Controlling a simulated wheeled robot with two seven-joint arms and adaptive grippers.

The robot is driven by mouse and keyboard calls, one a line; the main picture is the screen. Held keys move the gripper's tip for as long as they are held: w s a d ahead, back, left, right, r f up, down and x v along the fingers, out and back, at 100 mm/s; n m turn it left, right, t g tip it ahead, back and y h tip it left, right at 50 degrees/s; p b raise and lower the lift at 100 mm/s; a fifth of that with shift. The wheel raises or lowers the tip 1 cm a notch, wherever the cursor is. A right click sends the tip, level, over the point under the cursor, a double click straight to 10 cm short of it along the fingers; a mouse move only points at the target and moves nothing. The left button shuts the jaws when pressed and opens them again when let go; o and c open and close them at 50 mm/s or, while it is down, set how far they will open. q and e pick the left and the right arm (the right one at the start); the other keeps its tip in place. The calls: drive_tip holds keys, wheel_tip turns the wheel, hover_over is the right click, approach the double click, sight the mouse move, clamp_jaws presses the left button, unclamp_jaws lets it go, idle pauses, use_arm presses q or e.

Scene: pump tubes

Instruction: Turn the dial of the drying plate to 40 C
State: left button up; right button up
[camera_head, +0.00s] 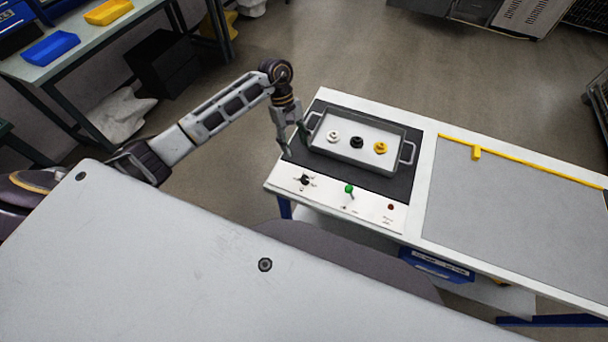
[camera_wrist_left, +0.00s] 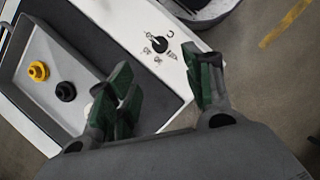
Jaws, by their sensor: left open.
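The drying plate is a dark plate (camera_head: 318,162) set in a white table, with a white control strip along its near edge. Its black dial (camera_head: 305,180) sits at the left end of that strip. My right gripper is not in view.
A grey tray (camera_head: 404,134) with handles stands on the plate, holding a white part (camera_head: 333,136), a black part (camera_head: 356,142) and a yellow part (camera_head: 380,148). A green-tipped switch (camera_head: 349,189) and a red button (camera_head: 390,207) lie right of the dial. A grey mat (camera_head: 510,210) is clear.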

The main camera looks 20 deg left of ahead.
sight(305, 178)
use_arm(q)
drive_tip(key=shift+f, duration=0.1)
drive_tip(key=p+x, duration=0.2)
drive_tip(key=x, duration=1.1)
drive_tip(key=shift+d+f+p, duration=0.1)
drive_tip(key=shift+f+p, duration=0.15)
drive_tip(key=shift+p, duration=0.05)
drive_tip(key=c, duration=1)
